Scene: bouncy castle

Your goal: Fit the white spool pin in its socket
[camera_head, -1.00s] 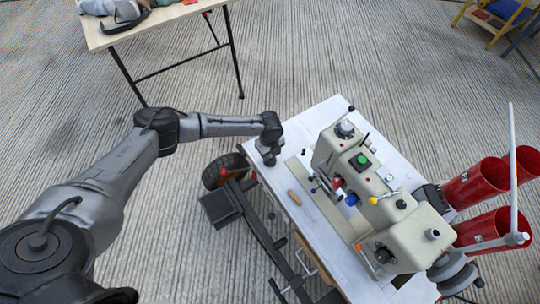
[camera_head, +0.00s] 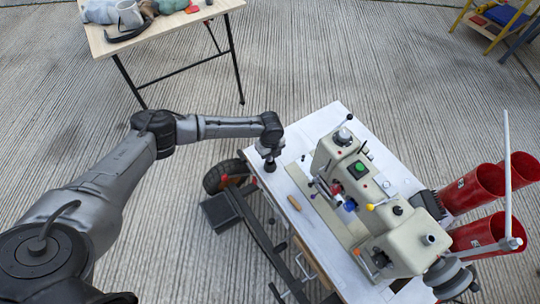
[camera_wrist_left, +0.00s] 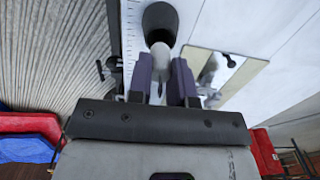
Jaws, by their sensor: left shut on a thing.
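My left gripper (camera_head: 269,153) is over the left edge of the white-topped sewing table, to the left of the cream sewing machine (camera_head: 345,160). In the left wrist view its purple fingers (camera_wrist_left: 161,82) are shut on a white piece, which looks like the white spool pin (camera_wrist_left: 160,58). A dark rounded part (camera_wrist_left: 160,20) shows at its far end. In the head view the pin is mostly hidden by the wrist. I cannot make out which part of the machine is the pin's socket. My right gripper is out of view.
The white tabletop (camera_head: 305,135) is largely clear left of the machine. A small wooden-coloured piece (camera_head: 294,203) lies near its edge. Red cylinders (camera_head: 475,188) and a tall white rod (camera_head: 507,165) stand at the right. Another table (camera_head: 165,28) with items is behind.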

